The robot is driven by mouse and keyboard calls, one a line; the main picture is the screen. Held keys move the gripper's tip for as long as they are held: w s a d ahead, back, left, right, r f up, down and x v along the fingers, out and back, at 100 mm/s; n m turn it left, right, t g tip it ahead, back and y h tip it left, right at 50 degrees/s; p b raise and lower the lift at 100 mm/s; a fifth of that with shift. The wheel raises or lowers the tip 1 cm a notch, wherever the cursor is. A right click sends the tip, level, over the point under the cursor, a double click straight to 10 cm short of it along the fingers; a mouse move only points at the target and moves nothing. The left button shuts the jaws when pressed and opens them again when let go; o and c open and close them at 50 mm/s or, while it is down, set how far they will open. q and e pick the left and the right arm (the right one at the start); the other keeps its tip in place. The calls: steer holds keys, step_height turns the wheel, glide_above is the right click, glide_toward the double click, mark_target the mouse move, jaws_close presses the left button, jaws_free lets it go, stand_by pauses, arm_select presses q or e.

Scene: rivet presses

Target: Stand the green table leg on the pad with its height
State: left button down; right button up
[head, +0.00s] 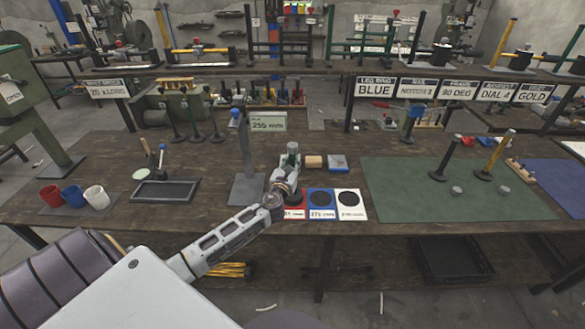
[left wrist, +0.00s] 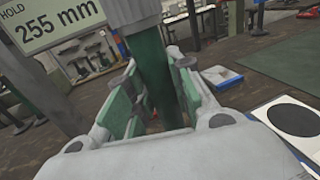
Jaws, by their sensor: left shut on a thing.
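My left gripper (head: 291,163) is shut on the green table leg (left wrist: 153,75), which stands roughly upright between the fingers in the left wrist view. Its lower end is hidden by the gripper. In the head view it is over the back of the red pad (head: 294,212); I cannot tell if the leg touches anything. The blue pad (head: 322,199) and white pad (head: 350,202) lie to the right, each with a black disc and a small height label. The red pad's label is partly covered. The gauge display (head: 268,122) reads 255 mm with HOLD. My right gripper is not in view.
The height gauge (head: 246,188) stands just left of the gripper. A wooden block (head: 314,161) and a blue-and-white block (head: 337,162) lie behind the pads. A green mat (head: 400,205) with black and yellow legs is at right. A dark tray (head: 165,191) and cups are at left.

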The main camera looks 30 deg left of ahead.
arm_select(q)
steer(key=shift+f, duration=1.05)
steer(key=c, duration=1.3)
jaws_free()
steer(key=shift+o, duration=0.2)
steer(key=shift+s, duration=0.1)
steer(key=b+v, duration=0.1)
steer(key=v, duration=1)
steer(key=shift+s+d, duration=0.15)
steer(key=shift+s, duration=0.25)
